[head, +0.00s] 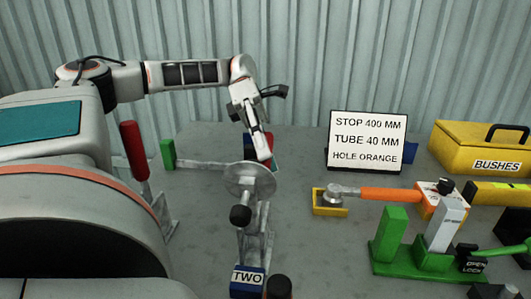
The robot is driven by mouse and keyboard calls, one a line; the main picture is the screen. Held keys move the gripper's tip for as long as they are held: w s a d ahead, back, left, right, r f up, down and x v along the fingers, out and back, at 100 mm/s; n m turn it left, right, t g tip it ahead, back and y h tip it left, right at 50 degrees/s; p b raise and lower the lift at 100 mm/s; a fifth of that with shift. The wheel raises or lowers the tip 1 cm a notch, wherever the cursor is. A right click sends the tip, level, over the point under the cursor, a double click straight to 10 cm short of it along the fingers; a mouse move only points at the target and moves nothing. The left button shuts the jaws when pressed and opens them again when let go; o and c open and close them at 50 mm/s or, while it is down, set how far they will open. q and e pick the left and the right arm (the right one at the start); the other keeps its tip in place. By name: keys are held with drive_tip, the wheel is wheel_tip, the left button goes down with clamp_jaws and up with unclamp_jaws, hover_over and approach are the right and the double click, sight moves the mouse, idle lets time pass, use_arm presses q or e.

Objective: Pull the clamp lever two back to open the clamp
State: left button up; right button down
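The clamp marked TWO has a blue label block (248,281) at its front and grey metal brackets behind it. A black knob (240,215) sits in front of a round grey disc (240,178) above the brackets. My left gripper (260,150) points down just behind the disc. A small red and teal part (271,150) shows beside its fingers, partly hidden; I cannot tell whether it is the lever of clamp two or whether the fingers touch it. The finger gap is too small to read. My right gripper is not in view.
A red handle (133,150) stands upright on another bracket at left, near a green block (167,154). At right are a sign (366,138), a yellow BUSHES box (482,148), an orange-handled tool (390,194) and a green fixture (392,232). Grey table is clear between.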

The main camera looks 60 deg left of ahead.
use_arm(q)
drive_tip(key=shift+r, duration=0.1)
drive_tip(key=v, duration=0.7)
drive_tip(key=shift+a, duration=0.2)
drive_tip(key=shift+r, duration=0.2)
idle(0.3)
